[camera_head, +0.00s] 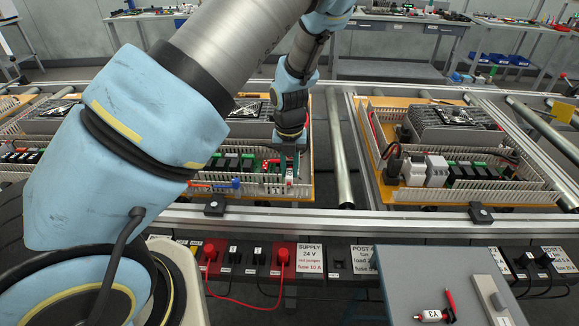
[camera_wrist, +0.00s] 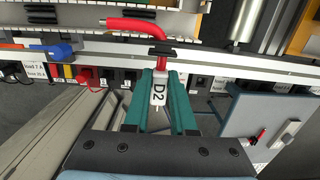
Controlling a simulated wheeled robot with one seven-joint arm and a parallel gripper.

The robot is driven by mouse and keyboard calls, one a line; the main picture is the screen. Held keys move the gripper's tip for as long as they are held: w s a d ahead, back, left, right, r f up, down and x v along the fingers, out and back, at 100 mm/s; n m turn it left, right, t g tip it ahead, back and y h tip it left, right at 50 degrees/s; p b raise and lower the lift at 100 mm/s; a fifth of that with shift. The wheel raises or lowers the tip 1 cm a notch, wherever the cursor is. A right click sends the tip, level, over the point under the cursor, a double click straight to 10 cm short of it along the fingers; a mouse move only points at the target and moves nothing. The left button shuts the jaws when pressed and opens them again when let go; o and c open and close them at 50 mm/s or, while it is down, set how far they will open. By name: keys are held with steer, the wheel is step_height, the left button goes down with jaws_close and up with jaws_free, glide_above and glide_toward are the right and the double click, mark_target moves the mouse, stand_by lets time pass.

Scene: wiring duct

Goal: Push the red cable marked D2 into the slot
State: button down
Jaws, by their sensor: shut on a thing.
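The red cable marked D2 (camera_wrist: 128,27) shows in the wrist view. Its white D2 marker (camera_wrist: 157,93) sits between the teal fingers of my gripper (camera_wrist: 160,78), which is shut on the cable. From the fingers the red length rises past a dark piece, then bends left to a bare metal end near the pale slotted duct (camera_wrist: 80,42). In the head view my gripper (camera_head: 289,160) is at the right end of the left panel, over the front duct wall (camera_head: 235,188). I cannot tell which slot is meant or whether the cable is inside one.
A blue plug (camera_head: 235,183) lies along the duct to the left. A second panel (camera_head: 455,150) stands to the right, past a metal roller. A grey box (camera_head: 450,285) in front carries a loose red lead marked Y3 (camera_head: 433,315). A metal rail (camera_head: 350,215) runs along the front.

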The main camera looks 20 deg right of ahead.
steer(key=shift+f+b, duration=1.5)
steer(key=shift+f, duration=1.4)
steer(key=shift+p, duration=1.15)
steer(key=shift+f+b, duration=1.75)
steer(key=shift+f, duration=1.1)
steer(key=c, duration=1.2)
jaws_free()
steer(key=o, duration=0.5)
steer(key=shift+o, duration=0.2)
steer(key=shift+r, duration=0.1)
steer(key=r, duration=1)
steer(key=shift+s+a+r+b, duration=0.1)
steer(key=shift+s+r+b, duration=0.1)
steer(key=shift+r+b, duration=0.15)
